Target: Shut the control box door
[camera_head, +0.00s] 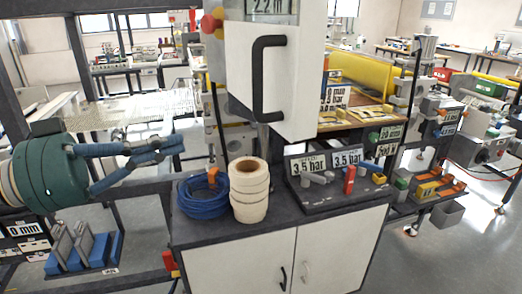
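The white control box (312,75) stands at the top centre, cut off by the upper edge of the picture. Its white front panel, which looks like the door (240,65), carries a large black bar handle (257,80). I cannot tell from this view how far the door stands from the box. My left gripper (172,149), with a dark green body and blue-grey fingers, is at the left, pointing right. Its fingertips lie together with nothing visible between them. It is lower than the handle, left of it and apart from it. My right gripper is not in view.
Below the box, a white cabinet's dark top (215,232) bears a blue cable coil (203,197), stacked white rolls (248,190) and a fixture with pressure displays (345,158). A red knob (209,23) sits left of the box. Dark frame bars stand around my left gripper.

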